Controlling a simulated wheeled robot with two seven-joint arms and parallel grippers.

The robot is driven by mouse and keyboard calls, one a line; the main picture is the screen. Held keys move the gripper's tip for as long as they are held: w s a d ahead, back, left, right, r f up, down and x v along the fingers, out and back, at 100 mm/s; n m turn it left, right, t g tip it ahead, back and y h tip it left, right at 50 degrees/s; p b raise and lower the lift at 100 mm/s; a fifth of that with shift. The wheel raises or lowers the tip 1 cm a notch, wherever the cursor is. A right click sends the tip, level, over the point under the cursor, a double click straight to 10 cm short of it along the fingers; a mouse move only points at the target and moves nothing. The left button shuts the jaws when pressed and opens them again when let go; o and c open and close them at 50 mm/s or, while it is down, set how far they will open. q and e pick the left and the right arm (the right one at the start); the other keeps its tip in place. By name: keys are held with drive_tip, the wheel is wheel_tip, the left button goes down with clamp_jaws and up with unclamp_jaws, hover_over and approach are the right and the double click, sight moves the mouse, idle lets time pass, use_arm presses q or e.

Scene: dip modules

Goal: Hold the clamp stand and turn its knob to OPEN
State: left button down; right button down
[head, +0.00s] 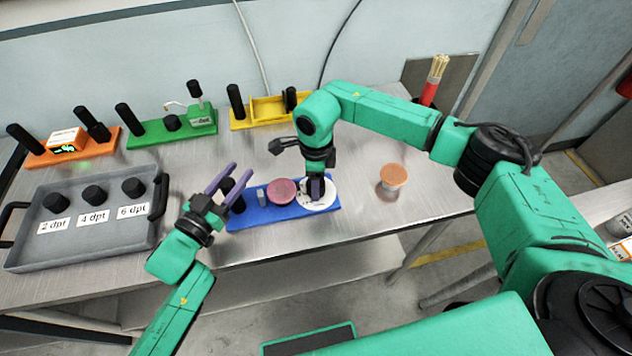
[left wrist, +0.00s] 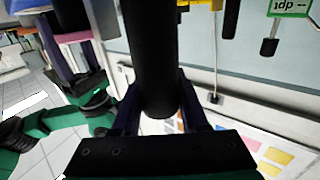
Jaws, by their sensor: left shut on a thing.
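The clamp stand has a blue base (head: 268,212) on the steel bench, with a black upright handle at its left end, a pink disc (head: 283,191) in the middle and a white dial plate (head: 328,203) at its right end. My left gripper (head: 229,183) has its purple fingers on either side of the black handle and is shut on it. The handle (left wrist: 152,60) stands between the fingers in the left wrist view. My right gripper (head: 316,187) points down over the dial plate. It hides the knob, and whether its fingers grip the knob cannot be told.
A grey tray (head: 85,240) with several black knobs and dpt labels lies at left. Orange (head: 85,150), green (head: 145,134) and yellow (head: 262,120) modules line the back. An orange-lidded jar (head: 393,178) stands right of the stand. The bench front edge is close.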

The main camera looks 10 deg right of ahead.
use_arm(q)
drive_tip(key=shift+f, duration=0.15)
use_arm(e)
drive_tip(key=n, duration=0.5)
drive_tip(key=shift+a, duration=0.15)
use_arm(q)
drive_tip(key=shift+d, duration=0.1)
use_arm(e)
drive_tip(key=c, duration=1.6)
unclamp_jaws()
drive_tip(key=shift+n, duration=0.4)
drive_tip(key=c, duration=0.5)
unclamp_jaws()
wheel_tip(320, 180, up, 12)
use_arm(q)
drive_tip(key=shift+c, duration=1.8)
unclamp_jaws()
